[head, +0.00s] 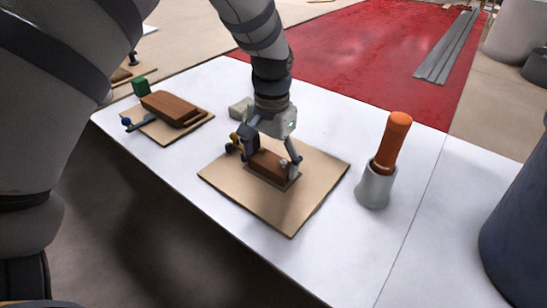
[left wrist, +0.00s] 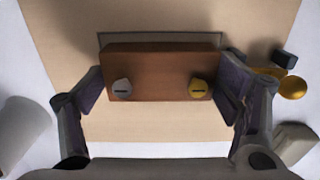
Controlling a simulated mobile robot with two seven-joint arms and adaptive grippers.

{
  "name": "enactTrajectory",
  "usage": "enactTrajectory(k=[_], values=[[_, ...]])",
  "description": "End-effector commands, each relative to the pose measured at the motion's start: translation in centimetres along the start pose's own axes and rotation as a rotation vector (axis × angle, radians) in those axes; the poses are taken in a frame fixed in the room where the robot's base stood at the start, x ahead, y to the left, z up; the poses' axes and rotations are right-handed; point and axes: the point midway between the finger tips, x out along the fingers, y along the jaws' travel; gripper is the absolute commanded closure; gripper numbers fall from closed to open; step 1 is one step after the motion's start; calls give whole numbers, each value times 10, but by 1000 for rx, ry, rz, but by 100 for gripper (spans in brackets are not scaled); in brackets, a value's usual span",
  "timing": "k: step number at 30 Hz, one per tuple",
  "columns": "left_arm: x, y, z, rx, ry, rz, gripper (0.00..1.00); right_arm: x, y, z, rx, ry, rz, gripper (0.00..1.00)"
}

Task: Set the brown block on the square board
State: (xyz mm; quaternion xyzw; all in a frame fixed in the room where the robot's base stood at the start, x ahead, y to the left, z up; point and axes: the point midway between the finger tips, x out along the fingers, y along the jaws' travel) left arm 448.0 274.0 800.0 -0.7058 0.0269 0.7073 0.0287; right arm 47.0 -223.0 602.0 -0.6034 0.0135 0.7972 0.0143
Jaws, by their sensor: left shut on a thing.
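The brown block (head: 266,165) is a wooden bar over the middle of the square tan board (head: 291,220). My left gripper (head: 271,161) is shut on it, one finger at each end. In the left wrist view, the block (left wrist: 158,62) spans between the fingers, with a grey round fitting and a yellow one on its top. A thin dark outline on the board (left wrist: 120,122) shows behind the block's far edge. I cannot tell whether the block touches the board. My right gripper is not in view.
An orange-handled tool (head: 396,135) stands in a grey cup (head: 375,188) to the right. A pale block (head: 239,107) lies behind my gripper. White tabletop is clear at front right.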

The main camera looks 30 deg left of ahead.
Motion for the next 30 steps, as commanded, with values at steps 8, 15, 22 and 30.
enactTrajectory(k=[8,15,22,30], values=[[1,0,0,0,4,-1,48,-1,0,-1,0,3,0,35],[1,-1,0,0,5,-1,0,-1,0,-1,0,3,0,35],[0,-1,0,0,5,-1,0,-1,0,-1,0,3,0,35],[-55,-1,-2,-1,15,-2,0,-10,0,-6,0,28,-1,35]])
